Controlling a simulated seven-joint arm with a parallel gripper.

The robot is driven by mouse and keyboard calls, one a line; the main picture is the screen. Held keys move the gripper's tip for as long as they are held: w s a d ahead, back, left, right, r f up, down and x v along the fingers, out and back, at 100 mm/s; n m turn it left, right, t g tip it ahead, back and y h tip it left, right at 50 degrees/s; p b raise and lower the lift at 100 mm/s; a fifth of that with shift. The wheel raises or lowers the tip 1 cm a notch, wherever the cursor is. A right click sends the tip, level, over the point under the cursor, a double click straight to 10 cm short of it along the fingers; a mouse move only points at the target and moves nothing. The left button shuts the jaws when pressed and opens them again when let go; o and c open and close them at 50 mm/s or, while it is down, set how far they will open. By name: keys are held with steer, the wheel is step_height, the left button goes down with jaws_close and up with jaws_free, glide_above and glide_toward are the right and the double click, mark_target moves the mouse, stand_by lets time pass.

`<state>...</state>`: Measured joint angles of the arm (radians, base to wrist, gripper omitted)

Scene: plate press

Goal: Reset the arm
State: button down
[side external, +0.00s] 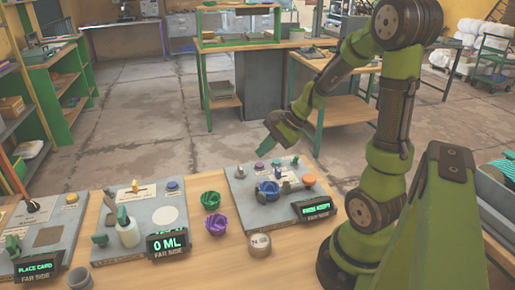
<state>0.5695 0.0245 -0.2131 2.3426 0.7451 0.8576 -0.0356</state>
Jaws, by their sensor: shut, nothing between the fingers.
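My green arm stands at the right of the side external view. My gripper (263,150) is shut and empty, held in the air above the far left part of the press panel (240,201). The grey panel carries a blue ribbed piece (267,189), an orange button (308,180), small knobs and a green-lit display (317,207) whose text is hard to read. The gripper appears apart from these parts. Its fingers are small in this view.
Another panel at left shows "PLACE CARD" (38,267).

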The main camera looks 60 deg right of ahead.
steer(key=s+a+r+n, duration=0.3)
steer(key=a+r+n, duration=0.2)
steer(key=a+n, duration=0.2)
steer(key=s+a+r+n, duration=0.4)
steer(key=a+r+n, duration=0.2)
steer(key=a, duration=0.5)
steer(key=n, duration=0.2)
steer(key=shift+n+h, duration=0.3)
